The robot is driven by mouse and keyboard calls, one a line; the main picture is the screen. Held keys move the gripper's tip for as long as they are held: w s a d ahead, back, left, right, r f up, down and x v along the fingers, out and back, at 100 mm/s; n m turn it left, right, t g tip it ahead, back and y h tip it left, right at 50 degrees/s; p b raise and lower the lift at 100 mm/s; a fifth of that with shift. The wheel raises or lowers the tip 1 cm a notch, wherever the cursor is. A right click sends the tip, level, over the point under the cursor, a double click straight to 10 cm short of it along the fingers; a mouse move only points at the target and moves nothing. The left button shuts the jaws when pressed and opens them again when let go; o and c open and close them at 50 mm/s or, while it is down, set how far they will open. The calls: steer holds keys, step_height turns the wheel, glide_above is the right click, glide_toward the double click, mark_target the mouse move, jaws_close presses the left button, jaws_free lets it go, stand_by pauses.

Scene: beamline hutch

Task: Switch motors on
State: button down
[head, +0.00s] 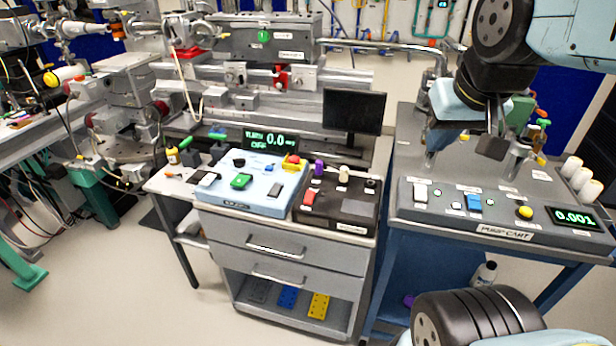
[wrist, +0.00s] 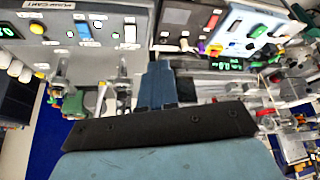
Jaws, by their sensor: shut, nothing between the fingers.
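No readable label tells me which switch is for the motors. The light blue control box (head: 262,203) has a green switch (head: 241,181), a dark rocker (head: 275,189) and a red and yellow mushroom button (head: 292,161). The dark control box (head: 338,211) beside it has a red rocker (head: 309,197) and several knobs. A green display (head: 268,142) behind reads 0.0 and OFF. My gripper (head: 490,147) is shut and empty above the pump cart panel, right of both boxes. In the wrist view, my gripper (wrist: 158,68) points toward the gap between cart and dark box.
The pump cart (head: 500,233) carries a white switch (head: 420,193), a blue switch (head: 473,202), a yellow knob (head: 525,212) and a display reading 0.001. A black monitor (head: 354,111) stands behind the dark box. Beamline equipment (head: 270,75) fills the back. Floor at left front is clear.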

steer(key=m+g, duration=0.3)
steer(key=m, duration=0.1)
glide_above(311, 193)
steer(key=s+a, duration=0.1)
steer(key=s, duration=0.2)
steer(key=s+x, duration=0.2)
steer(key=x, duration=0.6)
steer(key=s+f+x, duration=0.1)
steer(key=s+x, duration=0.1)
steer(key=x, duration=0.6)
steer(key=shift+h, duration=0.4)
steer(key=x, duration=1.3)
steer(key=shift+f, duration=0.3)
